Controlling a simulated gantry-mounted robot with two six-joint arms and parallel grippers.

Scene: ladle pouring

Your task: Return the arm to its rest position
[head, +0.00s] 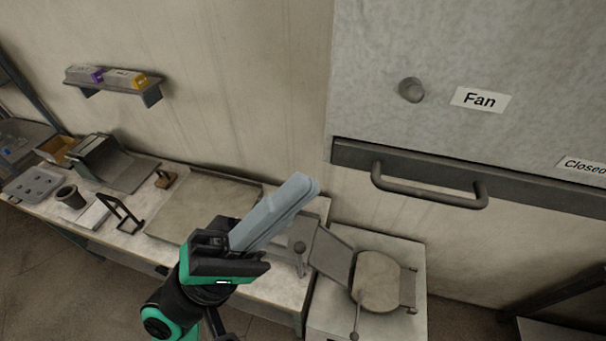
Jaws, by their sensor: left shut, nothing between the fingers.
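My left gripper (303,186) shows at the lower middle of the head view, at the end of my green and black arm. Its long grey fingers are shut together and point up and to the right. Nothing shows between them. It is above the right part of the workbench (288,277), in front of the plain wall, and covers part of the bench. My right gripper is not in view.
A fume cabinet with a "Fan" label (480,99) and a door handle (428,190) fills the upper right. A flat tray (190,215) lies on the bench. A round-topped device (379,280) stands on a side table. A shelf (112,83) holds boxes.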

